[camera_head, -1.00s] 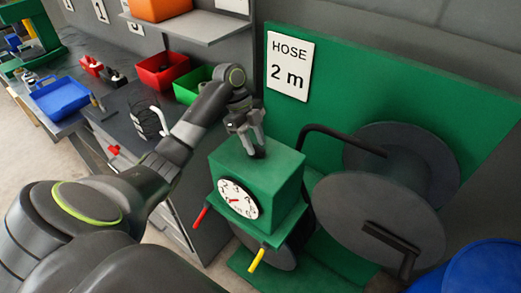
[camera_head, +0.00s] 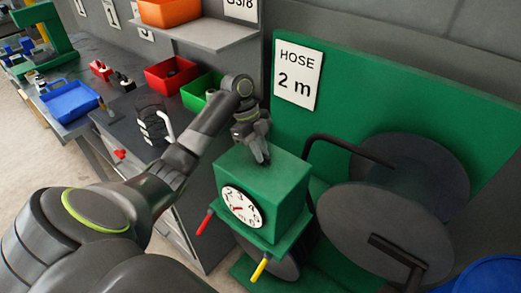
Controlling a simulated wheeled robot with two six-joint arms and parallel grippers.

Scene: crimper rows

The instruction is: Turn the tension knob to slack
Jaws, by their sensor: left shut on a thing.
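My left gripper (camera_head: 258,157) points down at the top of the green box (camera_head: 283,192) and is shut on a small dark knob there. The knob is mostly hidden by the fingers, so its setting cannot be read. The box has a round white dial (camera_head: 241,206) with numbers and a red pointer on its front. A red-handled lever (camera_head: 205,222) and a yellow-handled lever (camera_head: 260,268) stick out below the dial. My right gripper is not in view.
A large grey reel (camera_head: 385,230) with a crank stands right of the box. A green panel bears a "HOSE 2 m" sign (camera_head: 298,75). Red (camera_head: 171,75), green (camera_head: 199,92) and blue (camera_head: 70,101) bins stand on the bench at left.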

